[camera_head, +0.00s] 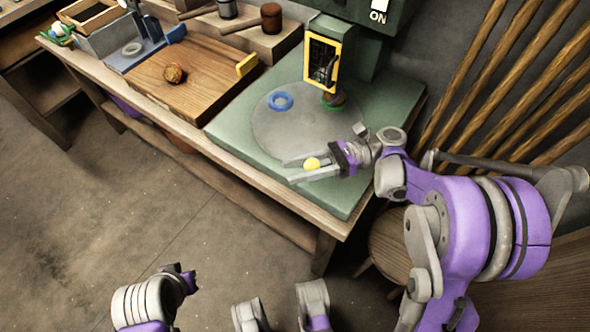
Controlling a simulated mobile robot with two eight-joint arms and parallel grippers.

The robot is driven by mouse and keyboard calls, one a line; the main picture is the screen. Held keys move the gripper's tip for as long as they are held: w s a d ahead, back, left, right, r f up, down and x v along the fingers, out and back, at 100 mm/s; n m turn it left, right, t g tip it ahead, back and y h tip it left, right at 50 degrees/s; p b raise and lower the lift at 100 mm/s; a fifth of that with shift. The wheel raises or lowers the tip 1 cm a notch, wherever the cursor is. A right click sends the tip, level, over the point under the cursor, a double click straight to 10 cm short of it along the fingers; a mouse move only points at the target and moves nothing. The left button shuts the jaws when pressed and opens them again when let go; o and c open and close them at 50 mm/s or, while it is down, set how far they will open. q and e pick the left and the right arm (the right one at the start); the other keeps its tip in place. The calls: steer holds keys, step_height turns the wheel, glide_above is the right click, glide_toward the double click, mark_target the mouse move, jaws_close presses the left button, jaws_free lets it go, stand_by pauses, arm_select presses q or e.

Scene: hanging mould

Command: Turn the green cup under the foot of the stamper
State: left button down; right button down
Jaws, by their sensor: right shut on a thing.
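A round grey turntable (275,128) lies on the green bed of the stamper (362,95). A blue ring-shaped cup (280,101) sits on its far left part. A small green and reddish round thing (336,101), perhaps the green cup, is at the far right part, just below the yellow-framed window (322,60); the stamper's foot is hard to make out there.
A wooden board (200,88) with a brown round knob and a yellow handle lies left of the stamper. A grey holder, trays and dark pots stand behind. Wooden poles (500,80) lean at the right, near my right arm. A round stool (390,240) stands below. Floor in front is clear.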

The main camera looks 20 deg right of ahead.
steer(key=shift+d, duration=0.1)
stand_by(0.4)
steer(key=shift+c, duration=2.2)
jaws_free()
